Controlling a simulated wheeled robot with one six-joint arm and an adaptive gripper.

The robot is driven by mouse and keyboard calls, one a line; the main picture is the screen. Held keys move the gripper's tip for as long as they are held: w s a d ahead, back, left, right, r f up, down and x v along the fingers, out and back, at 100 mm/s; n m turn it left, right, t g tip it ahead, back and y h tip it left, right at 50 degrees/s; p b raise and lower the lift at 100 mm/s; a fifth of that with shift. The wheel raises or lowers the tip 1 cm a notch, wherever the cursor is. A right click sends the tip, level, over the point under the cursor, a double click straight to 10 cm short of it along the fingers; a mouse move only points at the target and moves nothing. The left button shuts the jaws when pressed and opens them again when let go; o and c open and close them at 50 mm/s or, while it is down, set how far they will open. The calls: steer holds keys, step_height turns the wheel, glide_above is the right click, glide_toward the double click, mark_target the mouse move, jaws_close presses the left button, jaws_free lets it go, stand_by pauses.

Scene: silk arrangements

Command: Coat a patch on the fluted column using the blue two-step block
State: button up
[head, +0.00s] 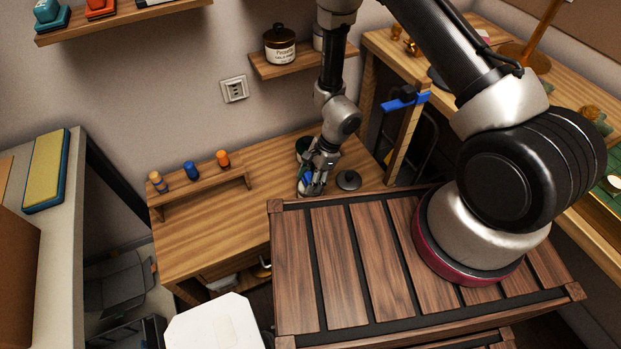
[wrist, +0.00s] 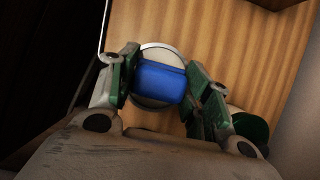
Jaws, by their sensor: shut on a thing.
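My gripper (head: 312,184) is low over the wooden desk at the back, shut on a blue block (wrist: 160,82). The block's blue also shows between the fingers in the head view (head: 306,175). In the wrist view the block sits between both green-padded fingers, in front of a round, pale-rimmed thing (wrist: 158,48). I cannot tell whether the block touches it, and the block's steps do not show clearly. I cannot make out a fluted column in either view.
A dark jar (head: 302,145) stands behind my gripper and a dark round lid (head: 348,180) lies to its right. A small wooden riser (head: 203,191) at left holds small coloured pieces. A slatted dark wood top (head: 335,265) lies in front. The desk's middle (head: 215,235) is clear.

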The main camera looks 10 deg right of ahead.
mark_target(311, 176)
stand_by(0.4)
steer(key=shift+r, duration=3.45)
